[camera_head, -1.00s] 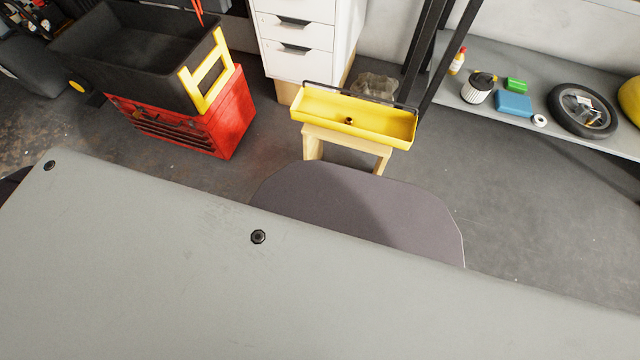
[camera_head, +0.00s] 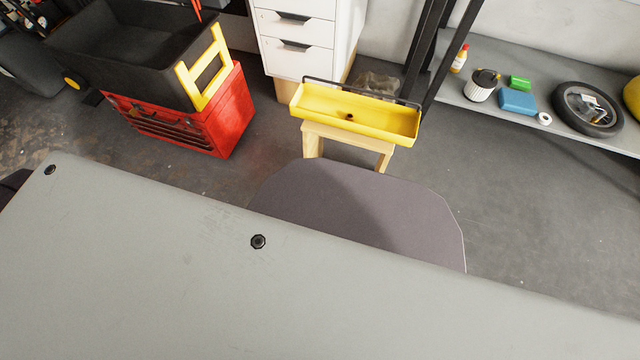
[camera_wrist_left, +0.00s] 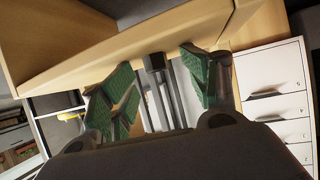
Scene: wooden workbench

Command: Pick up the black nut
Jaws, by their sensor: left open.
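A small dark round thing (camera_head: 349,117) sits on the inside of a yellow tray (camera_head: 400,126) in the head view. It is too small to tell for sure whether it is the black nut. Two black round fittings also show on a flat grey surface, one near its middle (camera_head: 258,241) and one near its left corner (camera_head: 50,169). My left gripper (camera_wrist_left: 158,82) shows in the left wrist view, open, with its green-padded fingers apart and nothing held. A wooden board edge (camera_wrist_left: 130,45) is beyond it. Neither gripper shows in the head view.
The yellow tray stands on a small wooden stool (camera_head: 345,138). A red toolbox (camera_head: 215,125) under a black bin (camera_head: 130,50) is at the left. White drawers (camera_head: 300,45) stand behind the tray. A grey shelf (camera_head: 575,135) with a wheel (camera_head: 587,108) is at the right.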

